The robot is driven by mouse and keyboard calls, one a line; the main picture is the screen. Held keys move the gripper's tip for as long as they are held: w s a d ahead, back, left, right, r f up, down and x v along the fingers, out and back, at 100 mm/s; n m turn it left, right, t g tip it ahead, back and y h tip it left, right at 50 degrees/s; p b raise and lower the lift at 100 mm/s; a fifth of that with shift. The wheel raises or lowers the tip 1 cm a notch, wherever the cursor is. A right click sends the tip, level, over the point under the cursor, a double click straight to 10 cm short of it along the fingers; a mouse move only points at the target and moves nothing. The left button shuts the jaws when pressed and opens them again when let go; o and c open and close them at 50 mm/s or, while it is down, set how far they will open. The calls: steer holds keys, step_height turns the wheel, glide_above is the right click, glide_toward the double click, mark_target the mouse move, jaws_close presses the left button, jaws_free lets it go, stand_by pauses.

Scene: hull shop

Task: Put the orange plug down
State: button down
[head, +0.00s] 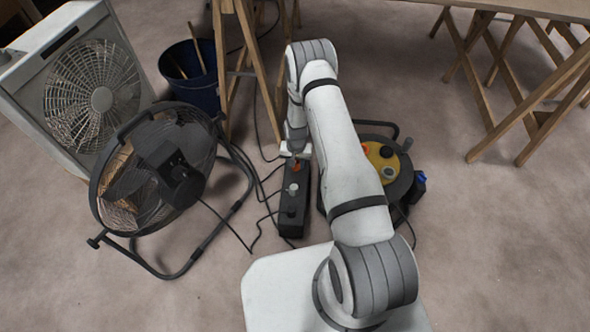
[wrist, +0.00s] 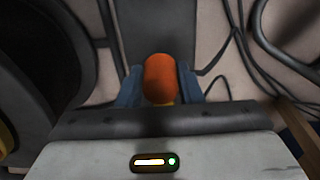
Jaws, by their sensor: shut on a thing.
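My gripper (head: 296,152) reaches down at the far end of a black power strip (head: 287,222) on the floor. In the wrist view my gripper (wrist: 160,88) has its two blue-grey fingers on either side of the orange plug (wrist: 160,76) and is shut on it. The plug's rounded orange end faces the camera. A small orange patch of the plug (head: 297,166) shows below the fingers in the head view. The dark strip (wrist: 157,28) lies behind the plug in the wrist view. I cannot tell whether the plug touches the strip. Two other plugs, one grey (head: 292,189) and one black (head: 291,210), sit on the strip.
A cable reel (head: 400,188) with a yellow face and a blue plug (head: 419,181) stands right of my arm. A black floor fan (head: 178,180), a white box fan (head: 97,90) and a blue bucket (head: 200,92) stand left. Loose cables cross the floor. Open floor lies at right.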

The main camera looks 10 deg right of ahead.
mark_target(296, 168)
steer(key=shift+f+b, duration=0.4)
steer(key=shift+f, duration=1.15)
steer(key=shift+f, duration=0.1)
steer(key=shift+f+b, duration=0.25)
steer(key=shift+b, duration=0.15)
steer(key=c, duration=1)
jaws_free()
